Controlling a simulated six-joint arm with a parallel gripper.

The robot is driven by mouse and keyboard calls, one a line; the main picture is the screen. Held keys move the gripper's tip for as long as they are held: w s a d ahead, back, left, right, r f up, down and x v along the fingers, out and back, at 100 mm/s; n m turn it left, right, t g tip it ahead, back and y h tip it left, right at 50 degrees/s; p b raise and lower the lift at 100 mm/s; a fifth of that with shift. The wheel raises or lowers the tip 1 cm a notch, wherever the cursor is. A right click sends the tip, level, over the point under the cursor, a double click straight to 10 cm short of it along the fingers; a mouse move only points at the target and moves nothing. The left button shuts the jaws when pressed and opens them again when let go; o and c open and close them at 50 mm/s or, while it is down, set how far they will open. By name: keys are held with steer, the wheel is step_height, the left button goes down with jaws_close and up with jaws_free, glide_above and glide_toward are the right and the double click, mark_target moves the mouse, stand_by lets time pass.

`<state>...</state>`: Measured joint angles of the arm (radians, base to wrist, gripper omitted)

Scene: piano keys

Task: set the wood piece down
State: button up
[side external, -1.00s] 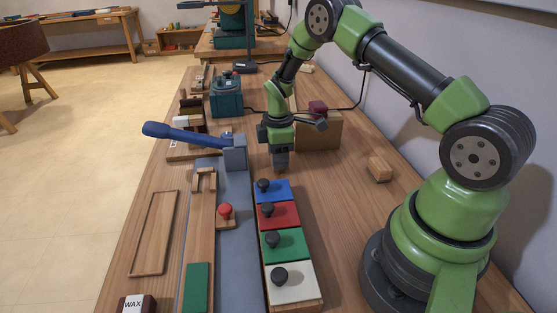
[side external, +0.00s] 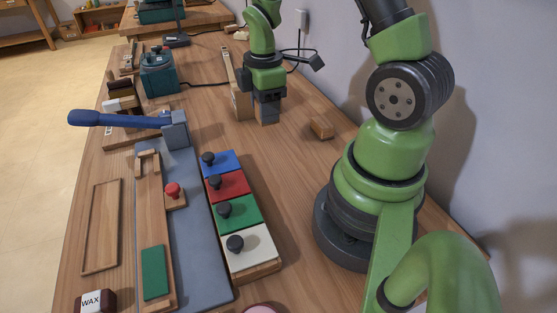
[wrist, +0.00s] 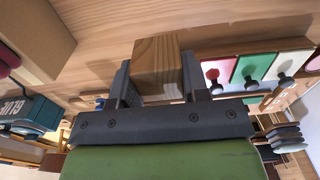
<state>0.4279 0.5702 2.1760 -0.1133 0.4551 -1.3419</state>
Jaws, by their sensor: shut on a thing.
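My gripper (side external: 268,113) is over the wooden bench beyond the coloured keys, in front of a tan box. In the wrist view its two dark fingers are shut on a wood piece (wrist: 157,66), a light block with clear grain that sticks out past the fingertips. In the side view the fingers mostly hide the piece, and I cannot tell whether it touches the bench (side external: 292,165). A second small wood block (side external: 320,128) lies loose on the bench to the right, nearer the wall.
Blue, red, green and white keys (side external: 250,243) with black knobs stand front left of my gripper. A blue-handled lever (side external: 125,119) and a teal device (side external: 158,72) are at left. The tan box (side external: 241,102) is close behind. Bare bench lies between keys and loose block.

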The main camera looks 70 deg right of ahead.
mark_target(279, 163)
steer(key=s+f, duration=0.1)
steer(key=f, duration=0.2)
steer(key=s+f, duration=0.1)
steer(key=f, duration=0.2)
steer(key=s+f, duration=0.1)
steer(key=f, duration=0.3)
steer(key=shift+s+a, duration=0.15)
steer(key=shift+a, duration=0.25)
steer(key=o, duration=0.9)
